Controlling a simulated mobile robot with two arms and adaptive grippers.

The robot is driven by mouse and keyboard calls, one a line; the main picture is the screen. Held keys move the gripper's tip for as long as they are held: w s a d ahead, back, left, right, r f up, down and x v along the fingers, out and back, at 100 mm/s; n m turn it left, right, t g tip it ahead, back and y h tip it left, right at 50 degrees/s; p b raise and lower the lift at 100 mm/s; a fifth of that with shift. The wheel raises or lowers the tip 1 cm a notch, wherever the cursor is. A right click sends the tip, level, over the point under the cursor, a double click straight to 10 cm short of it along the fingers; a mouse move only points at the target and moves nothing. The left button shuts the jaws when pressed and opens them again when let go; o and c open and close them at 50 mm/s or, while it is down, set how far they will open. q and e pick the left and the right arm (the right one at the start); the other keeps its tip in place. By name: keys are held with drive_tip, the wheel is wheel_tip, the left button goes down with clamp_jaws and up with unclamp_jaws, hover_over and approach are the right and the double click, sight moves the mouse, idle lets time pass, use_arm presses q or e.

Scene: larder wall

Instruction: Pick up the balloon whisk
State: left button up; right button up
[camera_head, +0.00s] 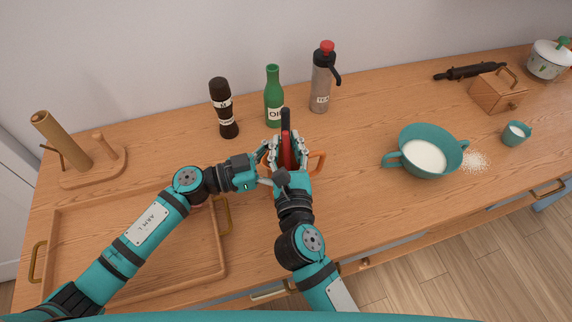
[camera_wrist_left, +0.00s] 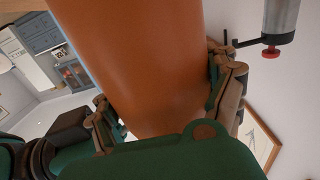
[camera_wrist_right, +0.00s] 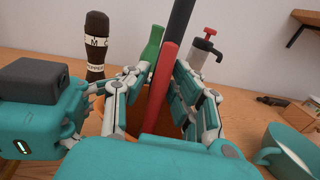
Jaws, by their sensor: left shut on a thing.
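An orange crock (camera_wrist_left: 150,60) stands on the counter, and its orange handle shows in the head view (camera_head: 318,162). A red handle (camera_wrist_right: 162,88) and a black handle (camera_wrist_right: 181,22) stick up out of it. Their lower ends are hidden, so I cannot tell which belongs to the balloon whisk. My left gripper (camera_head: 263,164) is shut on the crock, one finger on each side. My right gripper (camera_wrist_right: 160,105) is over the crock, its fingers apart on either side of the handles with gaps showing.
A pepper mill (camera_head: 224,108), a green bottle (camera_head: 273,97) and a grey pump bottle (camera_head: 321,82) stand close behind. A wooden tray (camera_head: 130,298) lies at left front. A teal bowl (camera_head: 430,138) stands to the right. Counter between crock and bowl is clear.

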drive_tip(key=shift+w, duration=0.2)
drive_tip(key=shift+s, duration=0.1)
clamp_jaws()
